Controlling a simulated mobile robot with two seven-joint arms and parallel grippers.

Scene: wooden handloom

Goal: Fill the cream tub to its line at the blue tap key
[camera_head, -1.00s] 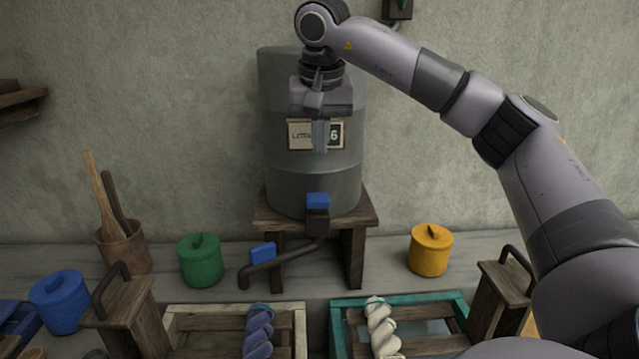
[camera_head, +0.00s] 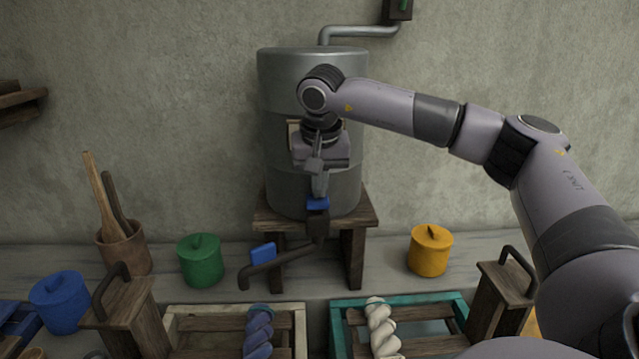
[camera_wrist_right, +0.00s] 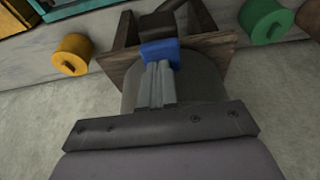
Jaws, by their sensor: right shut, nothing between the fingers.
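The blue tap key (camera_head: 318,203) sits on the dark tap at the front of the grey metal drum (camera_head: 282,180). My right gripper (camera_head: 319,191) points down over the key, shut and empty. In the right wrist view its fingertips (camera_wrist_right: 161,72) meet the key's edge (camera_wrist_right: 160,51); whether they press on it I cannot tell. The dark spout (camera_head: 275,266), with a blue tag (camera_head: 263,253), reaches left toward the cream tub (camera_head: 299,335). A twisted blue skein (camera_head: 258,330) lies on that tub's slats. I see no water flowing. My left gripper is out of view.
A teal tub (camera_head: 455,301) with a white skein (camera_head: 381,325) stands right of the cream one. Green (camera_head: 201,261), yellow (camera_head: 430,251) and blue (camera_head: 60,302) lidded pots stand around. A wooden stand (camera_head: 355,250) carries the drum.

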